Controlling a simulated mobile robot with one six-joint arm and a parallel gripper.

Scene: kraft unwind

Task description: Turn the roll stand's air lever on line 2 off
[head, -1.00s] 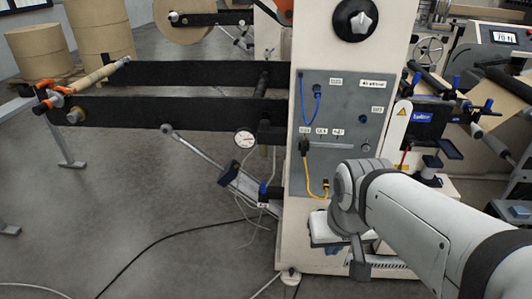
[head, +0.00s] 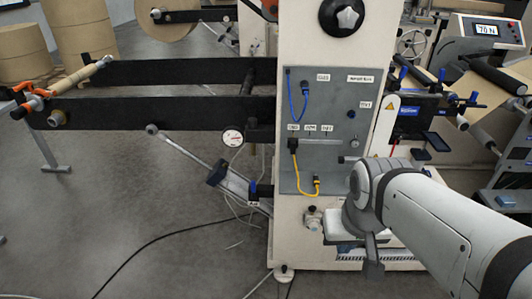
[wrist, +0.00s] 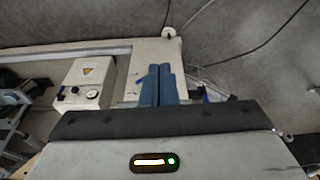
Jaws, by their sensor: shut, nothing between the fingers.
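The roll stand (head: 320,120) is a white upright with dark roll arms and a grey panel (head: 335,165) carrying a blue cable and a yellow cable. No part can be surely told as the air lever, and the small labels are unreadable. In the wrist view a small blue piece (wrist: 142,79) shows just left of my fingertips; I cannot tell whether they touch it. My gripper (wrist: 158,72) is shut and empty, with its blue-grey fingers together in front of the white upright. In the head view, my arm covers the area right of the panel's lower edge.
A round gauge (head: 232,138) hangs below the roll arms. A slanted strut (head: 205,165) runs down to the upright's left side. A white box (wrist: 88,82) with a yellow warning sign and a dial stands left of the fingers. Cables lie on open floor (head: 110,210).

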